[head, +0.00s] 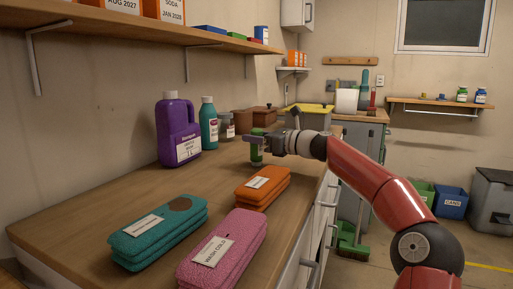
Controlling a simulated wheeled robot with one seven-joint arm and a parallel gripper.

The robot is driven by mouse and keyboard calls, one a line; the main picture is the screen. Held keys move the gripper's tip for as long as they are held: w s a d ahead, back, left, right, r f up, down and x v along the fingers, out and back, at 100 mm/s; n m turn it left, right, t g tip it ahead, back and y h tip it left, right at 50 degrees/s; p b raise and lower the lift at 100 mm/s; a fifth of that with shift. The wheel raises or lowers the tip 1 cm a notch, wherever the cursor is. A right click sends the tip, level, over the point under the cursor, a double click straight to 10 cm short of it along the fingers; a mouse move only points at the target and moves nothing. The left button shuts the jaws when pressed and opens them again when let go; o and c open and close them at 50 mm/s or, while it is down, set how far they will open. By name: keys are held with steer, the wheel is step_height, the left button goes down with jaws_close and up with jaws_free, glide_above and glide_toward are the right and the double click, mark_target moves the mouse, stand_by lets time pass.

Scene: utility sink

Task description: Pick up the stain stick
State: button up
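A small green upright item (257,154), which looks like the stain stick, stands on the wooden counter towards the back. I cannot read a label on it. My gripper (258,139) reaches in from the right, level with the item's upper part, and overlaps it in the head view. The fingers are small and partly hidden, so I cannot tell whether they are closed on it or only around it. The item's base appears at or very near the counter top.
A purple detergent jug (179,131), a teal bottle (209,124) and a jar (227,126) stand left of my gripper. Folded orange (265,184), teal (160,228) and pink (240,248) cloths lie nearer. A shelf (190,33) hangs above. Bare counter lies between jug and cloths.

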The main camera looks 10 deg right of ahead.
steer(key=c, duration=0.7)
steer(key=shift+r, duration=0.1)
